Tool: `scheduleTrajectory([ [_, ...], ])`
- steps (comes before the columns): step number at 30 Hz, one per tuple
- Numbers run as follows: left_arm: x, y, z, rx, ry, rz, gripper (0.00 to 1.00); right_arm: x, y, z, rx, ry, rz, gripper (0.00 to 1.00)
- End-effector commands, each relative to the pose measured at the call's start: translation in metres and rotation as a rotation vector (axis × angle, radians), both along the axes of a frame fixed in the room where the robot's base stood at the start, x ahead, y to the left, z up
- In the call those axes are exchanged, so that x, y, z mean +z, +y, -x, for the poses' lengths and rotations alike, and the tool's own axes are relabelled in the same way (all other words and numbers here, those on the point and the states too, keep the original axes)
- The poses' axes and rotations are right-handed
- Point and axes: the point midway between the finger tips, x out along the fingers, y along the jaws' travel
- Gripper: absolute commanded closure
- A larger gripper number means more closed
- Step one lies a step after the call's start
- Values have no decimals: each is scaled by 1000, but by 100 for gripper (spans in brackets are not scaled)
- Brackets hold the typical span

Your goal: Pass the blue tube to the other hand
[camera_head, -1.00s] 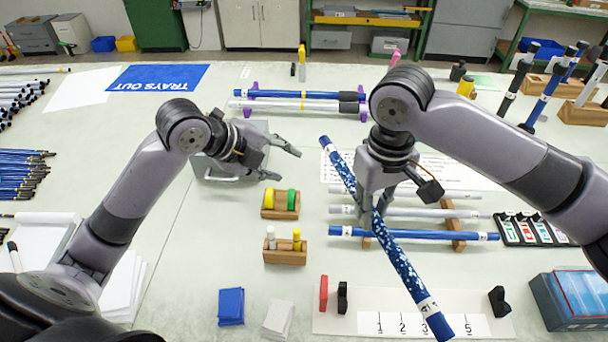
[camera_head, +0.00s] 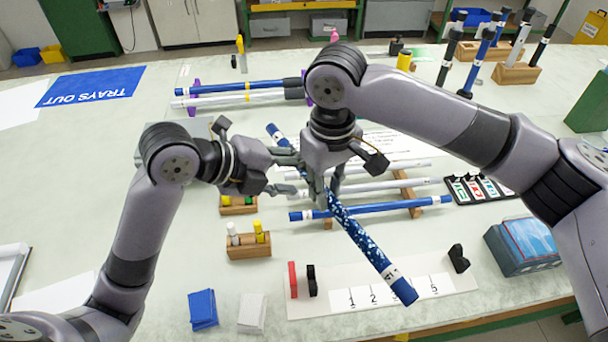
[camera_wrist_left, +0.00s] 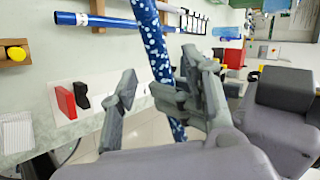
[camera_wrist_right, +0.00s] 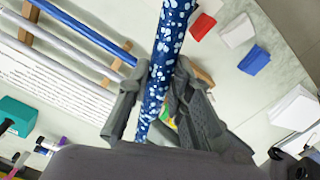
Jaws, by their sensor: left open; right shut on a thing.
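The blue tube with white speckles (camera_head: 356,234) is held tilted above the table. My right gripper (camera_head: 328,188) is shut on it, and its fingers also show on either side of the tube (camera_wrist_right: 162,60) in the right wrist view. My left gripper (camera_head: 297,174) is open, close beside the right gripper at the tube's upper part. In the left wrist view the tube (camera_wrist_left: 152,38) appears between the open left fingers (camera_wrist_left: 160,98), closer to the right-hand one. I cannot tell whether they touch it. Part of the tube is hidden behind the grippers.
Below lies a rack with white rods and a plain blue rod (camera_head: 370,209). A numbered strip (camera_head: 390,292) with red and black blocks is in front. A small wooden stand (camera_head: 248,246) is left of it. Another rod rack (camera_head: 240,94) stands behind.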

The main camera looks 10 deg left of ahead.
Motion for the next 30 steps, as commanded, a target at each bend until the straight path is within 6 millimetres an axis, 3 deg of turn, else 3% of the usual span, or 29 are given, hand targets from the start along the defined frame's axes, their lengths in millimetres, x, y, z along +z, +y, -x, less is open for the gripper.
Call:
scheduleTrajectory([
  [6,-16,-15,-14,1,1,1,56,0,0,0,0,0,0,100],
  [18,-20,-19,-17,2,0,-2,56,0,0,0,0,0,0,100],
  [30,-20,-18,-17,2,-1,-1,83,0,0,0,0,0,0,100],
])
